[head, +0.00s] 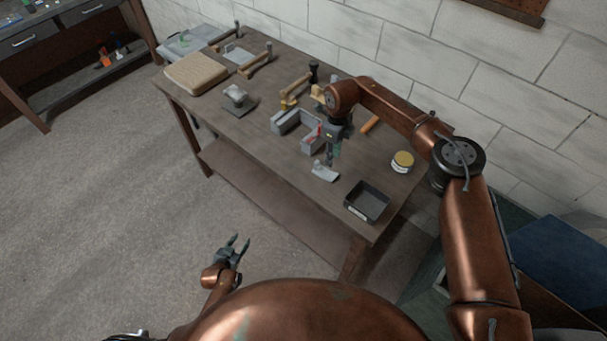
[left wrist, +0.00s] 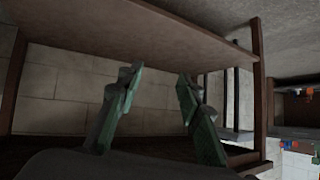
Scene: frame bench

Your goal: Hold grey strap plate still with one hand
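A small light grey plate (head: 324,173), which looks like the grey strap plate, lies on the workbench (head: 225,125) near its front edge in the head view. My right gripper (head: 334,158) points down just above and beside this plate. Its fingers are small and dark here, and I cannot tell whether they are apart or touch the plate. My left gripper (head: 237,245) is open and empty, low in front of the bench and well away from the plate. In the left wrist view its two green fingers (left wrist: 160,82) stand apart with nothing between them.
A grey angled frame (head: 290,122) stands left of my right gripper. A black tray (head: 368,201) and a yellow jar (head: 402,161) are to the right. A tan pad (head: 196,73) and a small stand (head: 236,98) are further left. The bench underside (left wrist: 180,35) fills the upper left wrist view.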

